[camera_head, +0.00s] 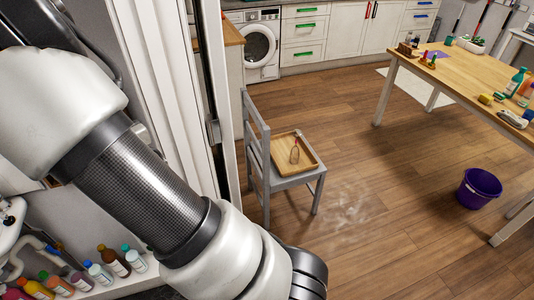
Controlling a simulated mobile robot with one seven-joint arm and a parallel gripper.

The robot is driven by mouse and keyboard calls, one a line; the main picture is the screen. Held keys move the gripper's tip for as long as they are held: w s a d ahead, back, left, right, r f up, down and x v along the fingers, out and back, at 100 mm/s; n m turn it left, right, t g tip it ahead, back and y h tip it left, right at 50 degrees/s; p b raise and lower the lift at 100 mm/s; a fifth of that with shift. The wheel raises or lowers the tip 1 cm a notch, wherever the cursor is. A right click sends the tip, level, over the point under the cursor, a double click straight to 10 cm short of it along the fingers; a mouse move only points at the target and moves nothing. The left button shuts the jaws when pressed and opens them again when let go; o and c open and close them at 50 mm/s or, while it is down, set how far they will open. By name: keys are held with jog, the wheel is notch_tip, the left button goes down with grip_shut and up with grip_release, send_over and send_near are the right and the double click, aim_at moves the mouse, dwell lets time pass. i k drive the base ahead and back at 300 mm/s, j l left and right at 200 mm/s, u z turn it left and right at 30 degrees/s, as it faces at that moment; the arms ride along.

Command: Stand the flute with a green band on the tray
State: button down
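A wooden tray (308,160) lies on the seat of a grey chair (254,130) in the middle of the head view. A small slender item (295,153) with a reddish top is on the tray. It is too small to tell whether it is a flute, and whether it stands or lies. I cannot make out a flute with a green band anywhere in view. My arm fills the left and lower left of the view. My gripper is out of view.
A wooden table (478,68) with bottles and small items stands at the right. A purple bucket (479,188) is on the floor by it. A washing machine (262,45) and white cabinets line the back. Several bottles (113,261) stand on a shelf at lower left. Open floor lies between chair and table.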

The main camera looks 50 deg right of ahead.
aim_at(285, 146)
jog(key=k+l, duration=0.25)
jog(key=l, duration=0.15)
jog(key=k+l, duration=0.2)
jog(key=l, duration=0.15)
jog(key=l+z, duration=0.25)
jog(key=l, duration=0.7)
jog(key=i+l+z, duration=0.35)
jog(key=i+l, duration=0.2)
jog(key=l, duration=0.15)
jog(key=i+l+z, duration=0.3)
jog(key=i+l, duration=0.25)
jog(key=i, duration=0.05)
